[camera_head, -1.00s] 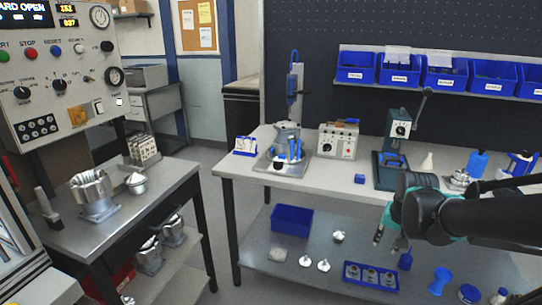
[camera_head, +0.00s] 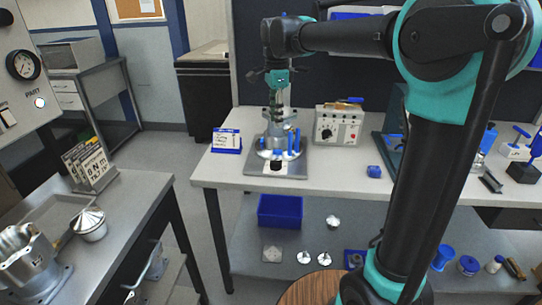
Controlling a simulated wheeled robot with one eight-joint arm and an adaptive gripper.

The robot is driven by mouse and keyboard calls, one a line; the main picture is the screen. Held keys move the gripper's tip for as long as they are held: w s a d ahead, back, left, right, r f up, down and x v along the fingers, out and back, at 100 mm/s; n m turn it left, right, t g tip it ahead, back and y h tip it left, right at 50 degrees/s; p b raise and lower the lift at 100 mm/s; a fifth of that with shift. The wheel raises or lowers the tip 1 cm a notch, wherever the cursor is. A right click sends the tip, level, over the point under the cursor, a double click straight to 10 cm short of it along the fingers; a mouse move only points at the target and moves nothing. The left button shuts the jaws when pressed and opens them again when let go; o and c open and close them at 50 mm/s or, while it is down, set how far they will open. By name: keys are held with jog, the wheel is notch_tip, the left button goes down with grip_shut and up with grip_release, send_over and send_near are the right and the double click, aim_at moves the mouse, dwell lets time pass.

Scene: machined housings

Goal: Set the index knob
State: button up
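My gripper (camera_head: 277,108) hangs below my wrist, pointing down, over the fixture on the bench. Its fingers are small and overlap the metal parts behind, so I cannot tell whether they are open or touching anything. The fixture's grey base plate (camera_head: 300,168) carries a round metal part with blue posts (camera_head: 292,141). A small black piece (camera_head: 276,166) sits at the fixture's front. A grey control box (camera_head: 338,124) to the right has a black knob (camera_head: 326,134) on its face. Which of these is the index knob I cannot tell.
A blue-framed card stand (camera_head: 226,140) is left of the fixture. A blue block (camera_head: 374,171) lies to the right. My arm hides much of the bench's right side. A blue bin (camera_head: 280,210) is on the lower shelf. The bench front between fixture and block is clear.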

aim_at(276, 164)
notch_tip(276, 164, down, 16)
jog(key=shift+f, duration=0.15)
dwell(0.3)
jog(key=shift+c, duration=0.6)
grip_shut()
